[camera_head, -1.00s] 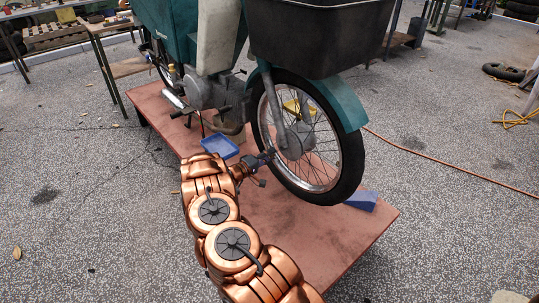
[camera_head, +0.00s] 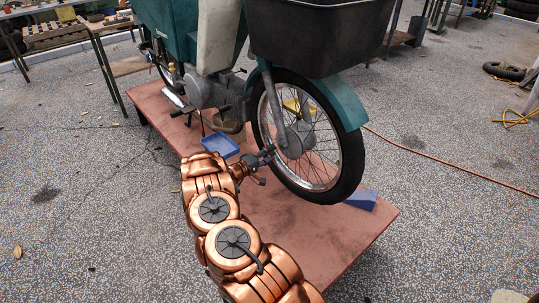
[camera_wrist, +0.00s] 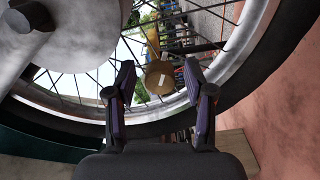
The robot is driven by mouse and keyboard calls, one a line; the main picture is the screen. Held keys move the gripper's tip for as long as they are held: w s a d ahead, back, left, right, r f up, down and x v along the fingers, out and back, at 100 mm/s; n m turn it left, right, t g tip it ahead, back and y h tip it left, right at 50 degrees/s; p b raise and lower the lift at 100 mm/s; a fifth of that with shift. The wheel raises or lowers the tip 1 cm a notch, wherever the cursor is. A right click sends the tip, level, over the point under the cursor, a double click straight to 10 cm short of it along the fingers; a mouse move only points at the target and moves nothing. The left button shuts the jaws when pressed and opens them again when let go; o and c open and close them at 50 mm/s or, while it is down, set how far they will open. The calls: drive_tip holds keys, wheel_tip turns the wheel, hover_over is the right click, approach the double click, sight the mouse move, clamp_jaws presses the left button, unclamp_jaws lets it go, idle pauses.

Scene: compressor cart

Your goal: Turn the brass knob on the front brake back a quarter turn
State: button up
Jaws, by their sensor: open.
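The brass knob (camera_wrist: 160,77) shows in the wrist view as a round, gold-brown piece with pale marks. It appears between the two fingertips of my gripper (camera_wrist: 160,80), with clear gaps on both sides. I cannot tell how far beyond the tips it is. My gripper (camera_head: 268,158) is open and empty, close to the lower left side of the front wheel (camera_head: 351,165). The grey front hub (camera_head: 298,140) is up and right of it; a grey rounded part (camera_wrist: 65,40) fills the wrist view's upper left. The knob cannot be made out clearly in the head view.
The moped stands on a reddish platform (camera_head: 290,222). A blue tray (camera_head: 220,147) lies left of my gripper, and a blue block (camera_head: 362,200) sits by the tyre. Thin spokes and the rim surround the fingers' area. An orange cord (camera_head: 440,165) crosses the floor at right.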

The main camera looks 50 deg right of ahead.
drive_tip(key=w+a, duration=0.1)
drive_tip(key=a, duration=1.1)
drive_tip(key=shift+w, duration=0.2)
drive_tip(key=shift+s, duration=0.1)
